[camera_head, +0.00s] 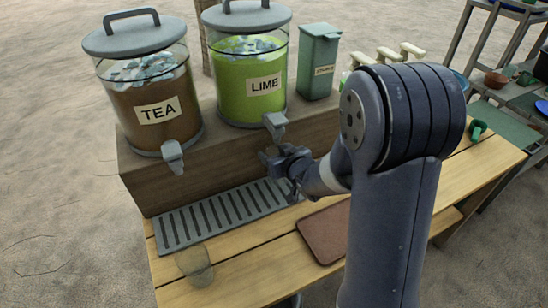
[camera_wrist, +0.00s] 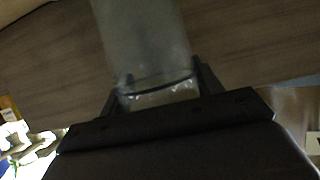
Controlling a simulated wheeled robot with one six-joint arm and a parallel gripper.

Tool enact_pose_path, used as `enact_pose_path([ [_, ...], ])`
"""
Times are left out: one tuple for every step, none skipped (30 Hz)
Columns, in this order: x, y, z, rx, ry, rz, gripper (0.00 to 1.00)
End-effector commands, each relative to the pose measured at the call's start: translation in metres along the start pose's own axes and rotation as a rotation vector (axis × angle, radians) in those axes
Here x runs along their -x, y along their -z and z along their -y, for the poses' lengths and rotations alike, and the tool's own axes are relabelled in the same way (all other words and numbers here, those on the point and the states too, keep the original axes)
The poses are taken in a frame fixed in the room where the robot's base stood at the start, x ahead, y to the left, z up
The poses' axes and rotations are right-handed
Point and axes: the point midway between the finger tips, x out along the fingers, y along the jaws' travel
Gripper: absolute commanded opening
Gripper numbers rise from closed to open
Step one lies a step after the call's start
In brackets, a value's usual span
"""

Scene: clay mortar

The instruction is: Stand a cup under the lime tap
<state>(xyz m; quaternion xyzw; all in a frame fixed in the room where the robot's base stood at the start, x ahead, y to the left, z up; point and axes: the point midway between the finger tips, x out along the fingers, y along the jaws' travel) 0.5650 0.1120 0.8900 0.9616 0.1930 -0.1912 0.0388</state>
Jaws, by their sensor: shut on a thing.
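The lime dispenser (camera_head: 235,95), full of green drink, stands on a wooden riser. Its grey lime tap (camera_head: 276,126) sticks out at the front. My gripper (camera_head: 283,168) is just below and in front of this tap, above the right end of the grey drip tray (camera_head: 172,236). In the wrist view my gripper (camera_wrist: 160,90) is shut on a clear cup (camera_wrist: 145,40), with a finger on each side. The held cup is hard to make out in the head view. Another clear cup (camera_head: 195,266) is on the table's front left.
The tea dispenser (camera_head: 150,90) and its tap (camera_head: 173,156) are left of the lime one. A green canister (camera_head: 318,65) stands to the right on the riser (camera_head: 150,180). A brown mat (camera_head: 325,235) lies right of the tray. Shelves (camera_head: 500,90) stand far right.

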Motion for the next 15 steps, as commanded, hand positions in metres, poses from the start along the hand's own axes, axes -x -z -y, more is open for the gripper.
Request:
enact_pose_path([
  [-0.003, 0.002, 0.0, 0.0, 0.0, 0.0, 0.28],
  [-0.004, 0.002, 0.0, -0.001, 0.0, 0.0, 0.28],
  [-0.007, 0.003, 0.0, -0.001, 0.0, 0.0, 0.28],
  [-0.01, 0.004, 0.0, -0.001, 0.0, 0.0, 0.28],
  [-0.013, 0.006, 0.0, -0.001, 0.0, 0.001, 0.28],
  [-0.017, 0.0, 0.0, -0.002, 0.0, 0.004, 0.28],
  [-0.018, -0.006, 0.001, -0.002, 0.001, 0.006, 0.28],
  [-0.02, -0.011, 0.0, -0.002, 0.001, 0.006, 0.28],
  [-0.022, -0.016, 0.0, -0.003, 0.0, 0.006, 0.28],
  [-0.023, -0.019, 0.0, -0.002, 0.0, 0.005, 0.28],
  [-0.024, -0.022, 0.0, -0.002, 0.0, 0.004, 0.28],
  [-0.026, -0.025, 0.0, -0.002, 0.0, 0.003, 0.28],
  [-0.026, -0.026, 0.0, -0.001, 0.0, 0.002, 0.28],
  [-0.027, -0.027, 0.0, -0.001, 0.0, 0.002, 0.28],
  [-0.027, -0.027, 0.0, 0.0, -0.001, 0.001, 0.28],
])
